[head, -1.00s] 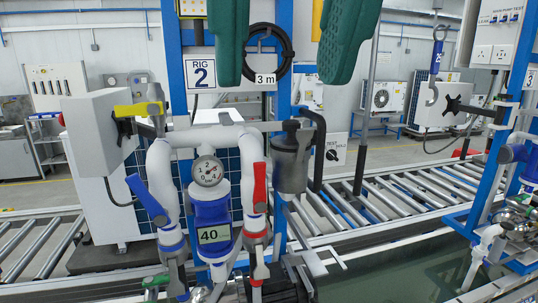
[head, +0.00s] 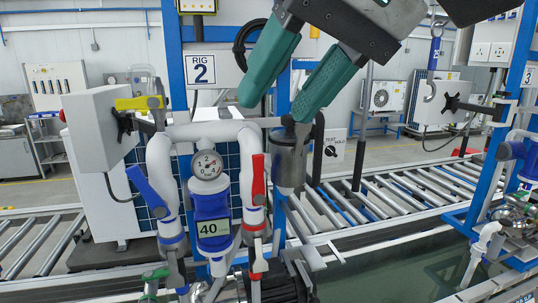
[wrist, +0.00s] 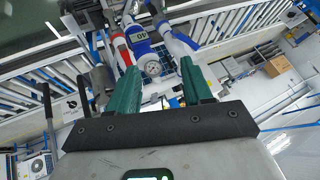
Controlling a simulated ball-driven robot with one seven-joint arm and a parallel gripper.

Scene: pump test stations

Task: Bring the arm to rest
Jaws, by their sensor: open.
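My gripper (head: 277,96) shows at the top centre of the head view, its two green fingers apart and pointing down. Nothing is between the fingers. It hangs in front of the rig 2 frame, over the grey cylinder (head: 291,160) in the picture; whether it touches the cylinder I cannot tell. In the wrist view the same gripper (wrist: 158,78) has its fingers spread, with the pressure gauge (wrist: 153,69) and the pump pipes seen beyond them.
Rig 2 carries white pipes (head: 160,190), a red handle (head: 258,180), a blue handle (head: 147,190), a yellow handle (head: 140,102) and a blue unit reading 40 (head: 213,210). A roller conveyor (head: 400,185) runs behind. Another rig (head: 490,170) stands at right.

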